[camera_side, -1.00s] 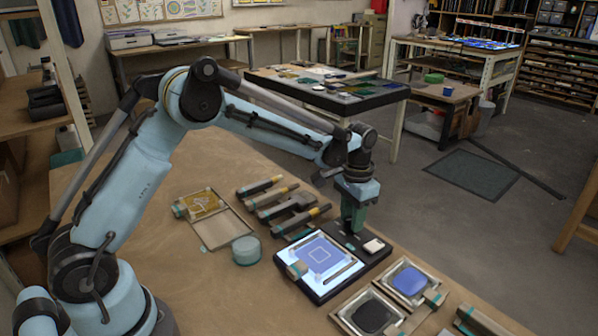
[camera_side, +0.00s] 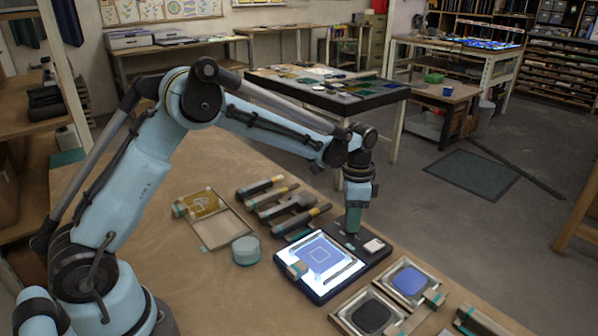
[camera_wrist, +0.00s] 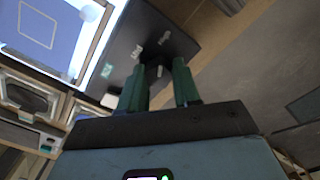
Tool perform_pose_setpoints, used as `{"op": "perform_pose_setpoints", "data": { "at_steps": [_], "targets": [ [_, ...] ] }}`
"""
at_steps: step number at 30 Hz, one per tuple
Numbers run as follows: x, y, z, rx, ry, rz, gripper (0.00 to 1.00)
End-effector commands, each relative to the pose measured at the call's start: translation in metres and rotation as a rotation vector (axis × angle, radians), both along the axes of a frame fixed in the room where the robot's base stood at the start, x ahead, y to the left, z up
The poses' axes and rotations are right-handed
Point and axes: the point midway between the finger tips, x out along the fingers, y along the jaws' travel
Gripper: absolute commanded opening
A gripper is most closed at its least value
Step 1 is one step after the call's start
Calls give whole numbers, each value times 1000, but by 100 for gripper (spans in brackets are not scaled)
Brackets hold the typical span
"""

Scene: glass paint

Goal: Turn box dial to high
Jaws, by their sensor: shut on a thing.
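The light box (camera_side: 300,287) lies flat on the table, its panel lit, with a blue glass sheet (camera_side: 321,253) marked with a white square on top. Its black control strip (camera_side: 368,260) runs along the far right side. My gripper (camera_side: 353,229) points straight down onto this strip. In the wrist view, the green fingers of my gripper (camera_wrist: 159,70) are shut on the dark box dial (camera_wrist: 157,65), one on each side. The dial is mostly hidden and dark against the strip, so its setting cannot be read. Small pale labels (camera_wrist: 165,37) lie around it.
A white block (camera_side: 373,246) sits on the strip just right of my gripper. Framed trays with blue (camera_side: 409,280) and black (camera_side: 371,318) contents stand in front. Several tools (camera_side: 284,203), a round teal tin (camera_side: 246,250) and an open case (camera_side: 222,227) lie left.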

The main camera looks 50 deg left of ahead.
Motion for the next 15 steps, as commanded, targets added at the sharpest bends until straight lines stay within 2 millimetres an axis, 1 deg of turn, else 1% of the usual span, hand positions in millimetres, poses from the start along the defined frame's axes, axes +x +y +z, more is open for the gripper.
{"op": "perform_pose_setpoints", "data": {
  "at_steps": [11,12,14,15],
  "targets": [
    [0,0,1,-1,-1,-4,1],
    [0,0,1,-1,-1,-4,36],
    [0,0,1,-1,-1,-4,46],
    [0,0,1,-1,-1,-3,52]
  ]
}}
